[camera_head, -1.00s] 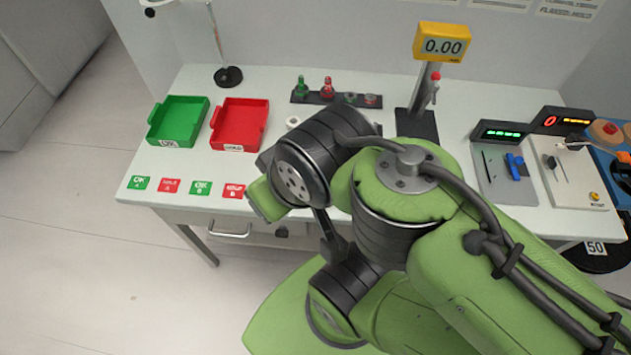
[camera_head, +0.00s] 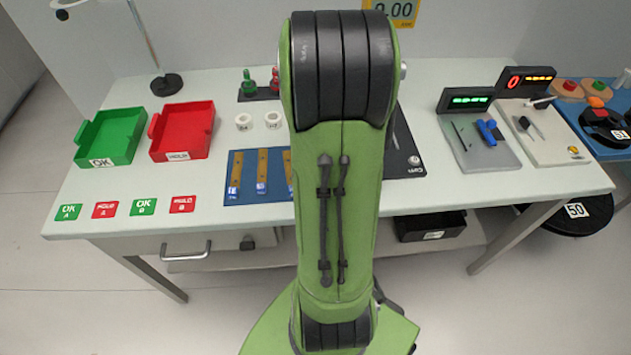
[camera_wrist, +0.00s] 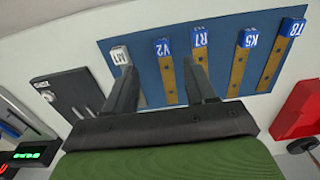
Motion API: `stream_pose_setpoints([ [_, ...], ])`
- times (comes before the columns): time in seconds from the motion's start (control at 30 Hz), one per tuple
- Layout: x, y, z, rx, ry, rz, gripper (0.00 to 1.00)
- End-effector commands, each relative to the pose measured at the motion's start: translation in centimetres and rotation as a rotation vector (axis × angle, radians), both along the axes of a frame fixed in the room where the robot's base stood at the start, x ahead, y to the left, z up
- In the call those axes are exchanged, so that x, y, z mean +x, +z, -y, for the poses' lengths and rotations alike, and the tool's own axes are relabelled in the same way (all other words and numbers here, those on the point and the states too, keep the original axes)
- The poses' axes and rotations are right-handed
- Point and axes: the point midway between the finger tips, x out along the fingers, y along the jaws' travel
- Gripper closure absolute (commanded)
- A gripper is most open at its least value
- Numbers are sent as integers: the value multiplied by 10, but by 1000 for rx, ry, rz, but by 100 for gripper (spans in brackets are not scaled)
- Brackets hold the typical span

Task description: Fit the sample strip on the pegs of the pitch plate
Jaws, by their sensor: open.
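Several brown strips with lettered tags lie side by side on a blue mat (camera_wrist: 143,60). One strip tag is white (camera_wrist: 120,55); the others are blue, such as the R7 tag (camera_wrist: 199,37). In the head view the mat (camera_head: 240,196) is partly hidden by my arm. A dark plate (camera_wrist: 62,92) with a small white label lies beside the mat. It shows partly in the head view (camera_head: 402,150); I cannot tell its pegs clearly.
A green tray (camera_head: 112,137) and a red tray (camera_head: 183,131) stand at the left of the table. A grey panel (camera_head: 484,148) with a blue tool is at the right. A black bin (camera_head: 430,227) sits below the tabletop.

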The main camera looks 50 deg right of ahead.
Motion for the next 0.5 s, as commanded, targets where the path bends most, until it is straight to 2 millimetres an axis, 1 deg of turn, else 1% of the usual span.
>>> stream_pose_setpoints([
  [0.03,0,-14,0,2,0,-2,45],
  [0.17,0,-26,0,1,1,-1,45],
  [0.4,4,-70,-1,2,0,-1,45],
  [0.5,4,-76,0,0,1,0,45],
])
